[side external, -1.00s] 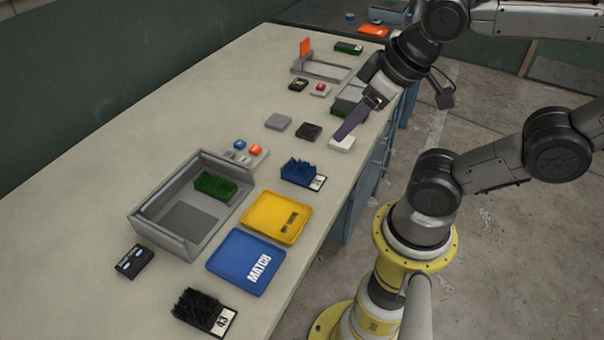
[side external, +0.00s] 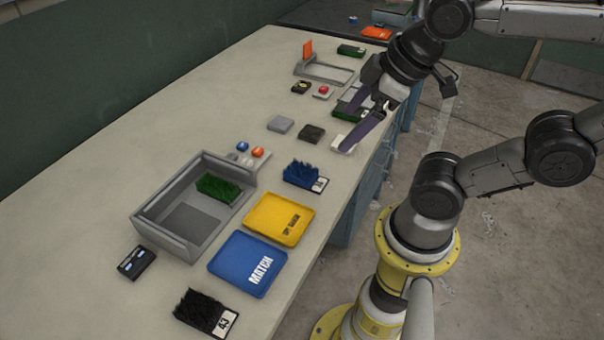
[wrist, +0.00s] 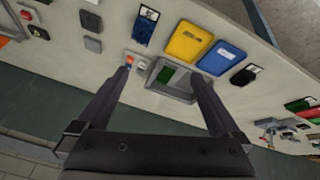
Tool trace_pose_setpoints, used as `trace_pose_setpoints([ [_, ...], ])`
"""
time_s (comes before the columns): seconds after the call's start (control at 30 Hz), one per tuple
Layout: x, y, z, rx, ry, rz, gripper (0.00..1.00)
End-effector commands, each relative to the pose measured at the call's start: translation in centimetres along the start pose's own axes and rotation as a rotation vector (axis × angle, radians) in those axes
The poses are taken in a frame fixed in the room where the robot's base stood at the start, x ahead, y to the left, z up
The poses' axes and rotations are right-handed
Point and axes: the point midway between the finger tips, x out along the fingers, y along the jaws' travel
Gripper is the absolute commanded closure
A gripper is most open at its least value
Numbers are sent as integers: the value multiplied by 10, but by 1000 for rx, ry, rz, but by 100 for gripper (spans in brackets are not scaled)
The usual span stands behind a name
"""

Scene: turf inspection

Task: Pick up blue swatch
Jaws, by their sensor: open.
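The blue swatch (side external: 300,173) is a tufted block with a white label tab. It lies on the bench to the right of the grey tray and behind the yellow tray in the side view. In the wrist view the blue swatch (wrist: 146,24) is near the top, left of the yellow tray. My gripper (side external: 345,131) is open and empty, above the bench's right edge, behind and to the right of the swatch and apart from it. In the wrist view my gripper (wrist: 160,74) has its two fingers spread wide, with the swatch beyond the tips.
The grey tray (side external: 158,228) holds a green swatch (side external: 217,188). A yellow tray (side external: 278,219), a blue MATCH tray (side external: 247,263) and a black swatch (side external: 203,310) lie nearer. A button panel (side external: 252,157), grey block (side external: 281,124) and dark block (side external: 311,133) sit close by. The bench's left side is clear.

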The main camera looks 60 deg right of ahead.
Motion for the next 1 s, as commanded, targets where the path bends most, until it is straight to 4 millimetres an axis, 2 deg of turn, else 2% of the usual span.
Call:
trace_pose_setpoints([
  [0.13,-1,7,-16,-329,-28,-11,0],
  [0.27,6,17,-33,-616,-79,-45,0],
  [0.43,28,34,-55,-974,-158,-139,0],
  [0.57,61,52,-69,-1203,-219,-260,0],
  [0.63,79,60,-71,-1259,-244,-321,0],
  [0.73,100,69,-70,-1250,-276,-376,0],
  [1.0,127,72,-55,-1213,-312,-432,0],
])
